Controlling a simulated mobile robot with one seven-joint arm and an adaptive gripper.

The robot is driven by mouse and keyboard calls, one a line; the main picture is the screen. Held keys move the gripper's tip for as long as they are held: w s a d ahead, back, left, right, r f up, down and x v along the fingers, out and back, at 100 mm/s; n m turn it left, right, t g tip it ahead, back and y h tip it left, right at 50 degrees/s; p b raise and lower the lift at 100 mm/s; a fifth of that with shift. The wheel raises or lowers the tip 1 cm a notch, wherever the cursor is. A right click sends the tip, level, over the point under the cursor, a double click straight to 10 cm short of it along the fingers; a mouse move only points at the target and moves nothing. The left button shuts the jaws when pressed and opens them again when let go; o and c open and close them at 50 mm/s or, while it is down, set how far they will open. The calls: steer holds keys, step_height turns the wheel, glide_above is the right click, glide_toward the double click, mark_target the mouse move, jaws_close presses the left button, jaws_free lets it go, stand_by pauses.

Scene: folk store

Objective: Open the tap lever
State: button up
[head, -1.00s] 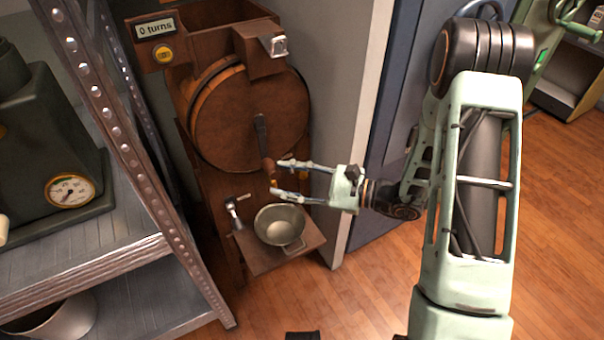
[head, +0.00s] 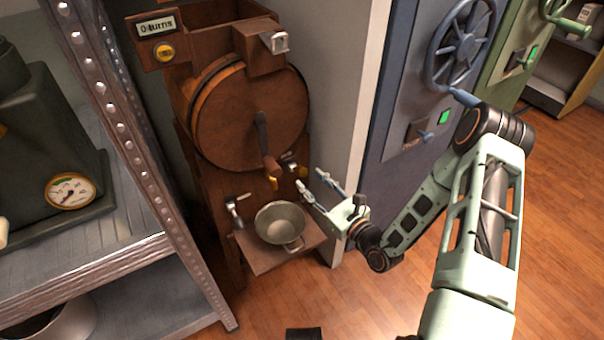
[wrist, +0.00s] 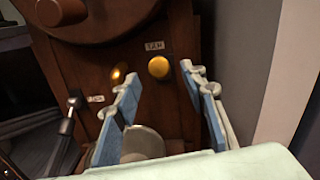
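A small lever (head: 235,212) with a dark grip and metal stalk is on the lower left of the wooden drum machine's front. It also shows at the left of the wrist view (wrist: 67,125), beside a small label too blurred to read. I cannot tell for certain that it is the tap lever. A round yellow knob (head: 302,172) is on the right of the front, under another label. My gripper (head: 314,182) is open and empty, in front of this knob. In the wrist view, the knob (wrist: 158,67) shows between the fingertips. I cannot see contact.
A metal bowl (head: 280,222) stands on the machine's low shelf, beneath my gripper. A crank handle (head: 267,152) hangs on the drum just left of the fingers. A metal rack (head: 130,150) is at left. A pale wall edge (head: 350,130) and blue cabinet (head: 385,150) are at right.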

mark_target(304, 174)
steer(key=shift+b+x, duration=0.45)
steer(key=shift+x, duration=2.25)
jaws_close()
